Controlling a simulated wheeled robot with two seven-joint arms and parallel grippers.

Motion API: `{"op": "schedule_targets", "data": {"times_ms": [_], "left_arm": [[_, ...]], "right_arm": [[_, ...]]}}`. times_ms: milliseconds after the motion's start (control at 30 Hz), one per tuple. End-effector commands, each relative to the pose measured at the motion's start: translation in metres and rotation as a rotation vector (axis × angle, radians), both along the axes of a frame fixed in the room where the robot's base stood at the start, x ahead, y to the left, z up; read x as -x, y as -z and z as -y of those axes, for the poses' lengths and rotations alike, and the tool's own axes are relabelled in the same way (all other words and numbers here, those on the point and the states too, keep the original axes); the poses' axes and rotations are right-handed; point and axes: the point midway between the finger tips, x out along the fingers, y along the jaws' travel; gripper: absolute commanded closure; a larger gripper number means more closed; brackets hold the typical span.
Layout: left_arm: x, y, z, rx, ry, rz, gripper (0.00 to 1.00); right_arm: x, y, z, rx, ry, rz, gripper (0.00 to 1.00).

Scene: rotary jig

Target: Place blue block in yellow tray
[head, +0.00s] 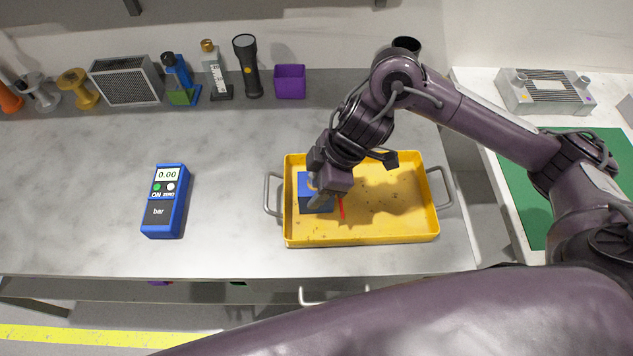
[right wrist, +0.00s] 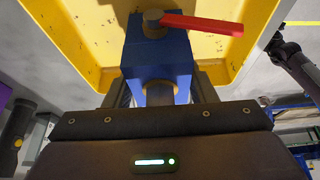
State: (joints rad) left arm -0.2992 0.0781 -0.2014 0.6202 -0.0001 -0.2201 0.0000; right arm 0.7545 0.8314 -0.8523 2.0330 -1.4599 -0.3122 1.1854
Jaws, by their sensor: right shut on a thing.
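The blue block (head: 304,186) is a blue body with a metal fitting and a red lever handle. My right gripper (head: 317,196) is shut on it, with a finger on either side in the right wrist view, where the block (right wrist: 158,55) shows clearly. The block is over the left part of the yellow tray (head: 400,233), inside its outline in the head view. I cannot tell whether it touches the tray floor. The tray also shows behind the block in the right wrist view (right wrist: 82,40). My left gripper is not in view.
A blue pressure gauge (head: 163,201) lies on the grey bench (head: 225,180) left of the tray. A flashlight (head: 247,68), bottles, a purple cup (head: 290,82), spools and a speaker-like box (head: 127,80) line the back. A green mat (head: 530,205) lies on the right table.

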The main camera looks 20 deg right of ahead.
Motion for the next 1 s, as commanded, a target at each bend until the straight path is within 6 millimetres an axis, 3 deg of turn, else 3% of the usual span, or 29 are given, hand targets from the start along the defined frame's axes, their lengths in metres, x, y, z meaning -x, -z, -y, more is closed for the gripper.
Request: {"op": "schedule_targets", "data": {"times_ms": [167, 200, 333, 667, 767, 1000], "left_arm": [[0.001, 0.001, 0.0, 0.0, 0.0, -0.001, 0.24], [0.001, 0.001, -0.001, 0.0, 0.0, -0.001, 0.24], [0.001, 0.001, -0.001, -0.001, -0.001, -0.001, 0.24], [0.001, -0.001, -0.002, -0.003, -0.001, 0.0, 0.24], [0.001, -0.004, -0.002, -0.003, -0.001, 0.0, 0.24], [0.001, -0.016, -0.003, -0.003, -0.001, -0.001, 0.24]], "right_arm": [[0.0, 0.004, 0.0, -0.001, 0.0, 0.001, 0.86], [0.0, 0.003, 0.0, 0.001, 0.001, -0.002, 0.44], [0.0, 0.003, 0.0, 0.001, 0.001, -0.002, 0.27], [0.0, -0.001, 0.0, 0.0, 0.0, 0.0, 0.27], [0.0, -0.011, 0.005, 0.003, 0.002, 0.003, 0.27], [0.004, -0.058, 0.024, 0.005, 0.002, 0.006, 0.27]]}}
